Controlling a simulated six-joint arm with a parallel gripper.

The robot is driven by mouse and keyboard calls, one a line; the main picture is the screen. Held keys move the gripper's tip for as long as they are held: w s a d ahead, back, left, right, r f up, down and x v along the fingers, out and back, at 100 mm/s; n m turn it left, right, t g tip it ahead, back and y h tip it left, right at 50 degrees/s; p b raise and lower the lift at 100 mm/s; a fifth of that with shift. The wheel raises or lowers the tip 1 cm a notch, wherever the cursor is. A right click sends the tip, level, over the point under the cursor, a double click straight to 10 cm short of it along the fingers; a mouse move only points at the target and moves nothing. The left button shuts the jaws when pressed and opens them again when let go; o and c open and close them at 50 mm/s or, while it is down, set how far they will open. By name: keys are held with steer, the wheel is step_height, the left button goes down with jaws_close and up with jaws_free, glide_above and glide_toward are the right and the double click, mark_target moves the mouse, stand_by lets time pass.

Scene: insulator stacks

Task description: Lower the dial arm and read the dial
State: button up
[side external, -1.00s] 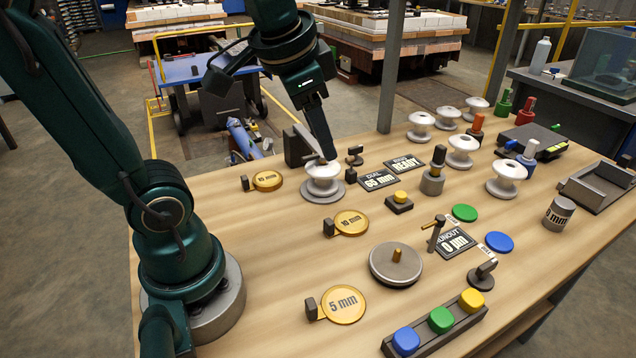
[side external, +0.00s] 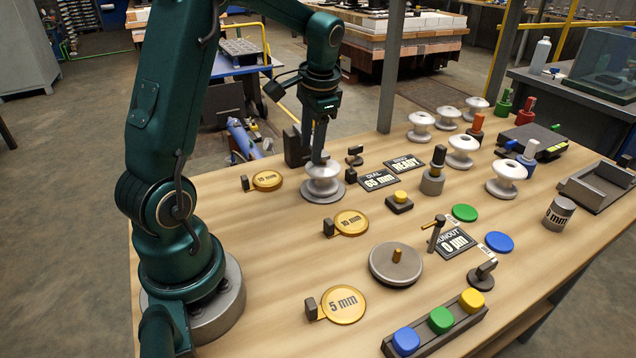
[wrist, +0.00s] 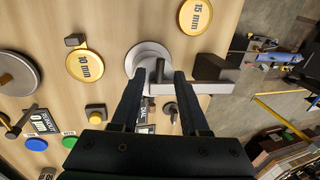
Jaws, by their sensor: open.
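A white insulator (side external: 322,183) stands upright on a round grey base, with a dark post (side external: 296,146) behind it. In the wrist view, a grey dial arm (wrist: 190,88) reaches left from the dark post (wrist: 214,70) across the insulator (wrist: 142,54). A dark upright knob (wrist: 160,68) is at the arm's inner end. My gripper (wrist: 159,78) is open, with its fingers on either side of the knob. In the side view, my gripper (side external: 319,160) points down at the insulator's top and hides much of the arm. Contact cannot be told. The dial display (side external: 379,180) reads 65 mm.
A second display (side external: 405,164) reads READY. A yellow button (side external: 400,195) is to the right of the insulator. Gold discs (side external: 267,181) marked in mm lie to its left and front. Several white insulators (side external: 461,150) stand at the back right.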

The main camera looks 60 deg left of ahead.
steer(key=shift+a+f, duration=0.1)
steer(key=shift+f, duration=0.45)
jaws_close()
stand_by(1.0)
